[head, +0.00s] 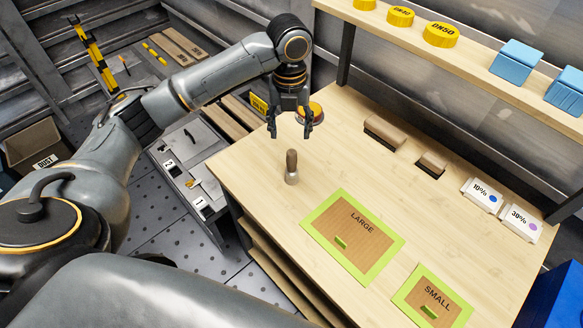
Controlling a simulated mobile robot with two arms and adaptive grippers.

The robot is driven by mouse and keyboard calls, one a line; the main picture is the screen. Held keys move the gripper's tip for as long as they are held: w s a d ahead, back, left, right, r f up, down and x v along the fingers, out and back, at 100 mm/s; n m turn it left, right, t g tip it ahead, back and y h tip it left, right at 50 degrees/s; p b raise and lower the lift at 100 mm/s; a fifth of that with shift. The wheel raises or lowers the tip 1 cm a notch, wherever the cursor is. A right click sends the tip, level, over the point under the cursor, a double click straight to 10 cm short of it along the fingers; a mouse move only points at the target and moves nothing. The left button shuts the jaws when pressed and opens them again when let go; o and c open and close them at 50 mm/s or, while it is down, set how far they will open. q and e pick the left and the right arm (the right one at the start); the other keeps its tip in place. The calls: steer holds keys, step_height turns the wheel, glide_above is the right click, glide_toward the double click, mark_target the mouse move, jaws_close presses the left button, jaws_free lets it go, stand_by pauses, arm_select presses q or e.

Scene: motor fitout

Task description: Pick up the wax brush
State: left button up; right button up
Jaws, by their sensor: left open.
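A short upright object with a brown handle and a pale metal-looking lower end (291,168) stands on the wooden workbench (250,178), near its left edge. It looks like the wax brush, though its bristles cannot be made out. My left gripper (290,134) points down with its fingers apart and empty. In the picture it is just above the top of the handle, and a gap shows between them. My right gripper is not in view.
Green-framed LARGE (362,220) and SMALL (441,290) panels lie at the front. Brown blocks (384,133) (431,165) and white 10% (481,195) and 30% (520,222) boxes stand toward the back. A yellow-topped round item (315,109) is behind the gripper. A shelf (470,55) runs above.

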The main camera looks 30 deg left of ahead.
mark_target(290, 150)
arm_select(q)
steer(key=shift+a+f, duration=0.15)
steer(key=shift+f, duration=0.1)
step_height(290, 150, down, 8)
steer(key=shift+r+p, duration=0.2)
steer(key=shift+p, duration=0.25)
steer(key=shift+d+f+p, duration=0.2)
steer(key=shift+f+p, duration=0.2)
steer(key=shift+f, duration=0.95)
steer(key=shift+d+f+p, duration=0.2)
steer(key=shift+f+p, duration=0.15)
steer(key=shift+f, duration=0.95)
jaws_close()
